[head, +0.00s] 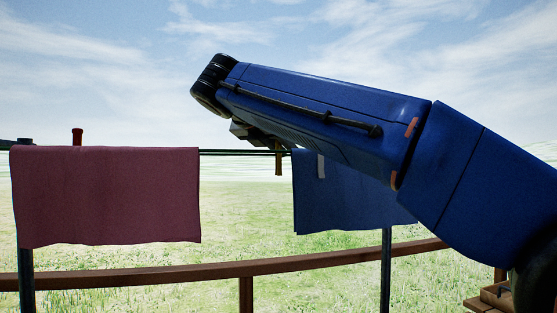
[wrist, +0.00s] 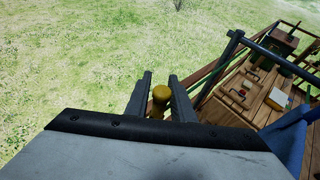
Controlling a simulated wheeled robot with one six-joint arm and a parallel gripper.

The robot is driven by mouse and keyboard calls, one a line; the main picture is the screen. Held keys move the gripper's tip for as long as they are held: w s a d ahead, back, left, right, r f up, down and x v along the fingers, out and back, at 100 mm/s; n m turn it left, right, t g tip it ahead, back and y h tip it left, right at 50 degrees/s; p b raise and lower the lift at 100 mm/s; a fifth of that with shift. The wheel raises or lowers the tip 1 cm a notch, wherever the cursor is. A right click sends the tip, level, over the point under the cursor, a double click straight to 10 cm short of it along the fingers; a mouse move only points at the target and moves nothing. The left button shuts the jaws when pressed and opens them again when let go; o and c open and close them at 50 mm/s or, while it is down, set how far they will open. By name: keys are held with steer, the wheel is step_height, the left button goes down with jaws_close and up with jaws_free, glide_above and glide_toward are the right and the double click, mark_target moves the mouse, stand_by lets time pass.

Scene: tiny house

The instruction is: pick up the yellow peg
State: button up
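The yellow peg (wrist: 160,97) shows in the wrist view, its rounded top between the two dark fingers of my gripper (wrist: 160,77). The fingers stand apart on either side of it, with a small gap at its left; contact on its right side cannot be told. The lower part of the peg is hidden. In the head view, a yellowish-brown peg (head: 279,160) hangs at the clothes line, just below my forearm. My gripper's fingers are mostly hidden behind the arm there.
A dark red cloth (head: 105,197) and a blue cloth (head: 345,205) hang on the line. A reddish peg (head: 77,137) and a pale peg (head: 320,166) are also there. A wooden rail (head: 240,269) runs below. A wooden deck (wrist: 270,95) lies right. Grass is beyond.

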jaws_close()
steer(key=shift+r, duration=0.1)
step_height(320, 180, up, 10)
stand_by(0.6)
